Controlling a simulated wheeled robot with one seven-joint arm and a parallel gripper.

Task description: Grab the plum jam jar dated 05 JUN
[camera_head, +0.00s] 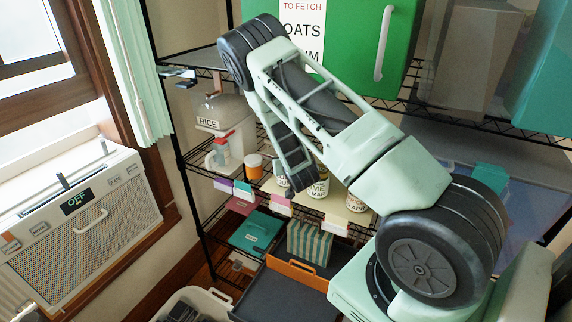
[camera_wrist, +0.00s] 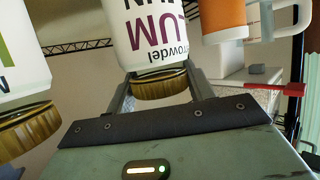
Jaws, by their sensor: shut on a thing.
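The plum jar (camera_wrist: 150,38) appears upside down in the wrist view, with a white body, purple lettering ending in "LUM" and a gold lid. My gripper (camera_wrist: 160,88) is shut on it, one finger on each side around the lid. Its date is not readable. In the head view my gripper (camera_head: 298,182) reaches down to the jar shelf, and a jar (camera_head: 281,181) partly hidden behind it seems to be the same one. I cannot tell whether it is lifted.
A green-lettered jar (camera_wrist: 20,60) stands close on one side, its label ending "ME" (camera_head: 318,188) in the head view. Another jar (camera_head: 356,202) reads "APR". A green cabinet (camera_head: 350,45) is above.

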